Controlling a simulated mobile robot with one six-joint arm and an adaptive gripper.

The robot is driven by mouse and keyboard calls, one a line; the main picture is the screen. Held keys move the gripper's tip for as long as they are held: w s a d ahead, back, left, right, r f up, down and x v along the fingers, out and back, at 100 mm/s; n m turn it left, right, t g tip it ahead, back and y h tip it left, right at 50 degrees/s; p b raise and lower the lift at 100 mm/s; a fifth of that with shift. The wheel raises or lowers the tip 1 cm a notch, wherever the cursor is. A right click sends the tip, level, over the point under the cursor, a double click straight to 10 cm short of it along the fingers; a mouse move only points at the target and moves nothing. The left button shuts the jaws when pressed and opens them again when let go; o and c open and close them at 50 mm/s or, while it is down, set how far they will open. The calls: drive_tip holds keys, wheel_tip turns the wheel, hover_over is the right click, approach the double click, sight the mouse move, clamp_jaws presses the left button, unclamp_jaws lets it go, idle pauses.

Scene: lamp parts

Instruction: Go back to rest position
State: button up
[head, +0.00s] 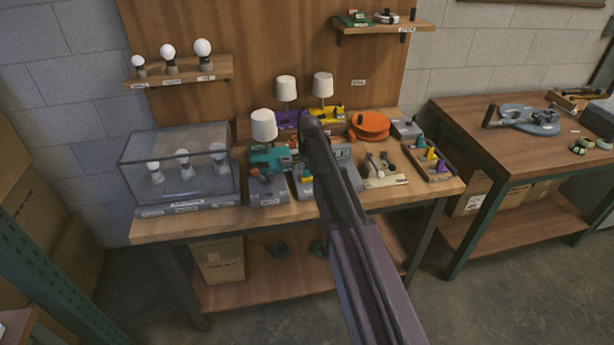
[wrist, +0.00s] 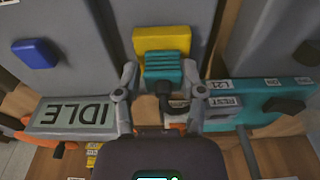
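My arm reaches over the workbench (head: 222,222) in the head view, and its dark links hide my gripper there. In the wrist view my gripper (wrist: 160,80) has its two fingers spread apart. A ribbed teal block (wrist: 164,68) with a dark stem lies between and beyond the fingertips, in front of a yellow plate (wrist: 162,40) on a grey box. A display reading IDLE (wrist: 72,114) appears upside down on the left. A teal unit with a REST label (wrist: 228,103) is on the right.
A glass case (head: 180,168) with bulbs stands at the bench's left. Lamps with white shades (head: 264,125), an orange round thing (head: 369,126) and a small parts tray (head: 432,163) crowd the bench. A second table (head: 470,125) stands right.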

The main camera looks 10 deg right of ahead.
drive_tip(key=shift+o, duration=1.1)
drive_tip(key=shift+s, duration=0.1)
drive_tip(key=s+a+g, duration=0.1)
drive_tip(key=s, duration=2.8)
drive_tip(key=shift+a+r+p, duration=0.2)
drive_tip(key=shift+r+p, duration=0.05)
drive_tip(key=shift+p, duration=0.05)
drive_tip(key=shift+w, duration=0.1)
